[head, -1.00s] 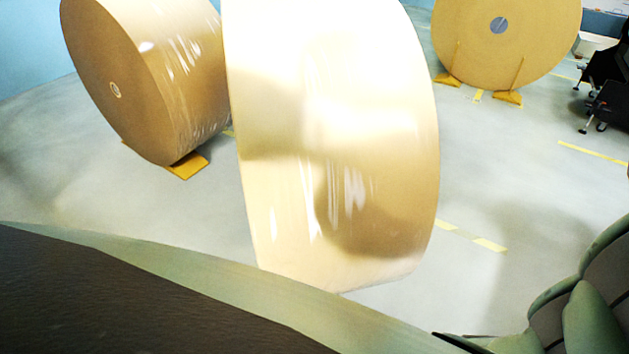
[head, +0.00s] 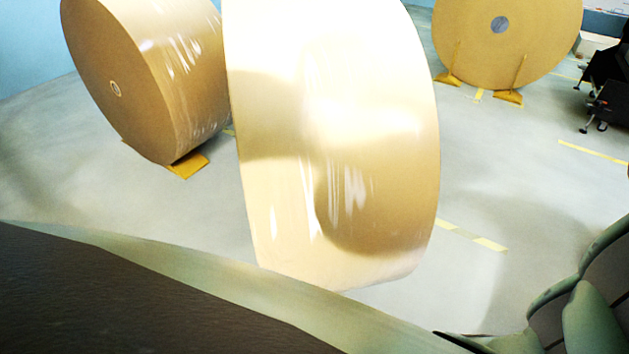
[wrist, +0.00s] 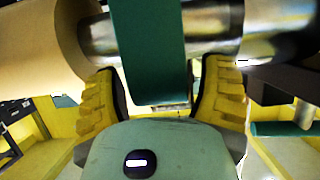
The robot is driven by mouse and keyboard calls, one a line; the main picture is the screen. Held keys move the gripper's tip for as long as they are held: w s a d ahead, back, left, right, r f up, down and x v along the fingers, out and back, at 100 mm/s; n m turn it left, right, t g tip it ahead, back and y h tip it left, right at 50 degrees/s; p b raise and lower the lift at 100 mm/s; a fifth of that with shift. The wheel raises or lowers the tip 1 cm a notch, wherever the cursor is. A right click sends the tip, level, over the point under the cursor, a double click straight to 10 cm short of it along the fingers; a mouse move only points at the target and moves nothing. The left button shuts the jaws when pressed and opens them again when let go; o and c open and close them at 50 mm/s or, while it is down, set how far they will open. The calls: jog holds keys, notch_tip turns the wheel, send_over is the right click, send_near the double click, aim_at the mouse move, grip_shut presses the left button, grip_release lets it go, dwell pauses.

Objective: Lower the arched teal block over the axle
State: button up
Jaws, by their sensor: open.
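In the wrist view, the teal block (wrist: 155,60) shows as a broad upright band between my two yellow fingers. It crosses in front of the shiny metal axle (wrist: 212,35). Its lower end sits low between the fingers. Its arch is not clear from this angle, and I cannot tell whether it rests on the axle. My gripper (wrist: 160,92) is open, with one finger on each side of the block and small gaps visible. Neither the gripper nor the block shows in the head view.
A kraft roll (wrist: 35,55) is left of the block along the axle. Another teal piece (wrist: 280,129) is at lower right. In the head view, a large glossy roll (head: 280,200) stands close, with rolls at left (head: 110,85) and back right (head: 540,45). Grey floor (head: 540,200) is open at right.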

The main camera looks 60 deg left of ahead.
jog(key=v, duration=1.2)
jog(key=shift+w, duration=0.1)
